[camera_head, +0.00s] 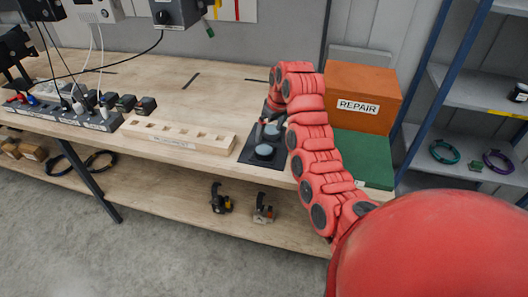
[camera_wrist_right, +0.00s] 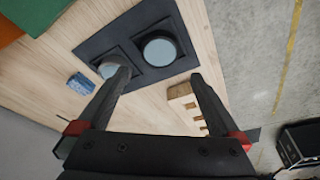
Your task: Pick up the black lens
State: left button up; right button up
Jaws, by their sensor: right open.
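A dark pad (camera_head: 246,157) on the workbench carries two round, pale-faced lenses with dark rims. The near lens (camera_head: 264,151) shows clearly in the head view; the other is partly hidden by my right gripper (camera_head: 268,128). In the right wrist view, one lens (camera_wrist_right: 160,51) sits in a square recess of the pad (camera_wrist_right: 98,43), ahead of and between the open fingers of my right gripper (camera_wrist_right: 161,75). The other lens (camera_wrist_right: 110,66) is partly covered by the left finger. The fingers hold nothing. I cannot tell which lens is the black one. My left gripper is not in view.
A wooden block with slots (camera_head: 180,135) lies left of the pad. An orange REPAIR box (camera_head: 362,92) and a green box (camera_head: 360,157) stand right of it. A small blue item (camera_wrist_right: 81,83) lies near the pad. The bench behind the wooden block is mostly clear.

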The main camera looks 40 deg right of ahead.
jog(key=p, duration=0.1)
send_over(264, 149)
jog(key=s, duration=0.2)
jog(key=x, duration=0.2)
jog(key=s+x, duration=0.1)
jog(key=x, duration=0.1)
jog(key=shift+w+d+f, duration=0.1)
jog(key=shift+d+f, duration=0.05)
jog(key=shift+f+p, duration=0.15)
jog(key=shift+p, duration=0.2)
jog(key=p+x, duration=0.2)
jog(key=x, duration=0.1)
jog(key=shift+w+f, duration=0.15)
jog(key=shift+f, duration=0.2)
jog(key=shift+w+f, duration=0.15)
jog(key=shift+f, duration=0.45)
jog(key=c, duration=1.3)
jog(key=shift+r, duration=0.1)
